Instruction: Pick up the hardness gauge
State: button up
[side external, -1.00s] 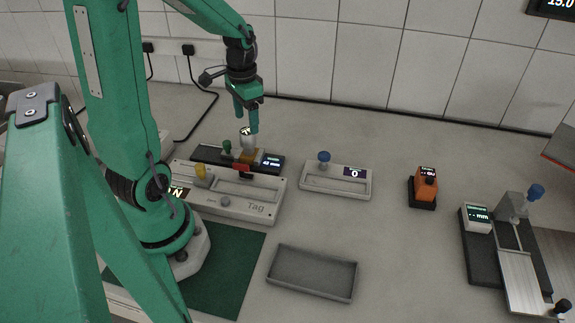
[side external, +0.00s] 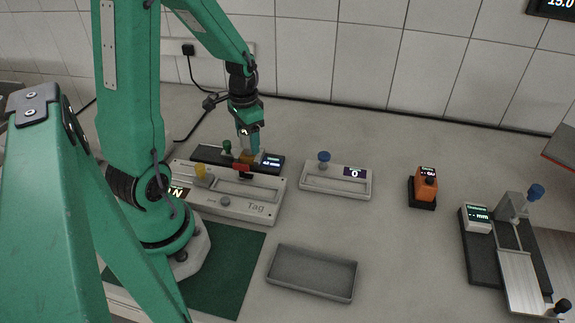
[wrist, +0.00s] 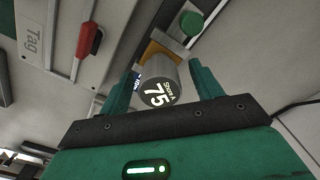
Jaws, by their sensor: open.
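The hardness gauge is a grey cylinder whose round dark end reads "Shore A 75" (wrist: 160,93) in the wrist view. It stands on a tan block (side external: 246,158) on a black stand (side external: 209,155) behind the Tag tester. My gripper (wrist: 157,88) is open, with one green finger on each side of the gauge. I cannot tell whether either finger touches it. In the side view my gripper (side external: 248,143) is down at the gauge and hides much of it.
The Tag tester (side external: 242,208), with a red lever (wrist: 90,40), lies just in front. A green knob (wrist: 191,23) is close to the gauge. To the right are a small grey fixture (side external: 335,190), an orange device (side external: 425,187) and an empty grey tray (side external: 311,292).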

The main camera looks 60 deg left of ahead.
jog(key=shift+f, duration=0.7)
jog(key=c, duration=1.3)
jog(key=shift+r, duration=0.2)
jog(key=shift+r, duration=0.9)
notch_tip(320, 180, up, 2)
jog(key=shift+r, duration=0.1)
jog(key=d+r, duration=0.6)
jog(key=d, duration=0.5)
jog(key=shift+d+r, duration=0.35)
